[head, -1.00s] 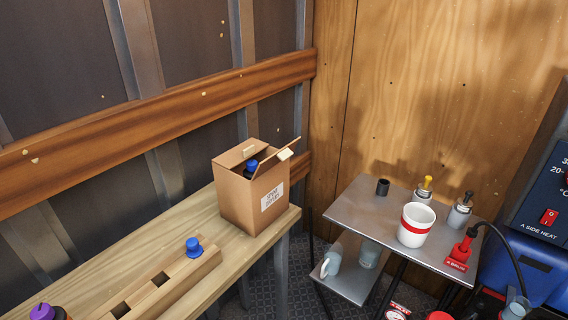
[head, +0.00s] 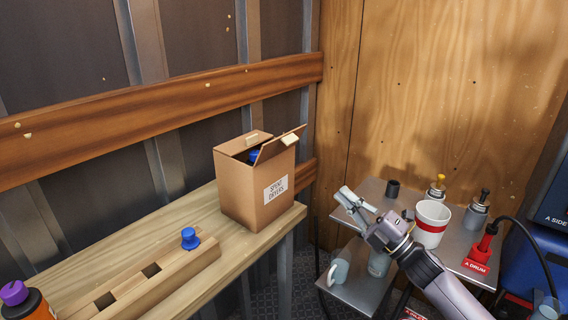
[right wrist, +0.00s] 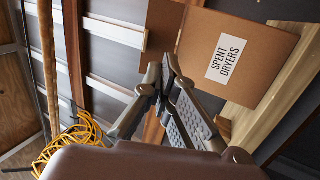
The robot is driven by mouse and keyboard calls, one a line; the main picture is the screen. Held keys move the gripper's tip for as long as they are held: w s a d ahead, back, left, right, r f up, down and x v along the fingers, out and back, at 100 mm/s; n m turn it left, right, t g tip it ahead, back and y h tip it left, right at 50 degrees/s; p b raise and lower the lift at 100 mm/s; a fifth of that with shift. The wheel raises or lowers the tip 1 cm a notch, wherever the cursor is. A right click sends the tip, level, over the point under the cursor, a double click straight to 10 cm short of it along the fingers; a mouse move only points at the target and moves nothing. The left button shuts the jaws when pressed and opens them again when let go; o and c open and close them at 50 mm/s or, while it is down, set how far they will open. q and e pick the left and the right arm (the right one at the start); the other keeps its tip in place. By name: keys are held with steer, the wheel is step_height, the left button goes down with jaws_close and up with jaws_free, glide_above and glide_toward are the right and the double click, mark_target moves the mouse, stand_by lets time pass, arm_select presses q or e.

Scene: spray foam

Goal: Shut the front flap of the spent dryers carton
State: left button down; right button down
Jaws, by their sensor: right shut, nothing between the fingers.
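The spent dryers carton (head: 240,191) stands upright at the far end of the wooden bench. Its front flap (head: 279,146) is raised and slants up to the right, with a pale tab near its outer corner. The top is at least partly open, and a blue-capped thing (head: 256,155) shows inside. My right gripper (head: 346,194) is shut and empty, to the right of the carton and apart from it, above the steel table. In the right wrist view the gripper (right wrist: 160,72) shows in front of the carton (right wrist: 240,50) and its label. My left gripper is not in view.
The wooden bench (head: 206,204) carries a rack (head: 150,275) with a blue-capped piece (head: 190,238) and a purple-capped bottle (head: 22,298). The steel table (head: 375,188) holds a white and red cup (head: 431,222) and several small items. A wooden rail (head: 170,115) runs behind the carton.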

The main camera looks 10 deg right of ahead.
mark_target(285, 147)
steer(key=w+a+r+n+y+p, duration=0.1)
steer(key=w+a+r+p, duration=0.3)
steer(key=w+a+r, duration=0.4)
steer(key=shift+w+a+g, duration=0.3)
steer(key=shift+w, duration=0.35)
steer(key=shift+p, duration=0.3)
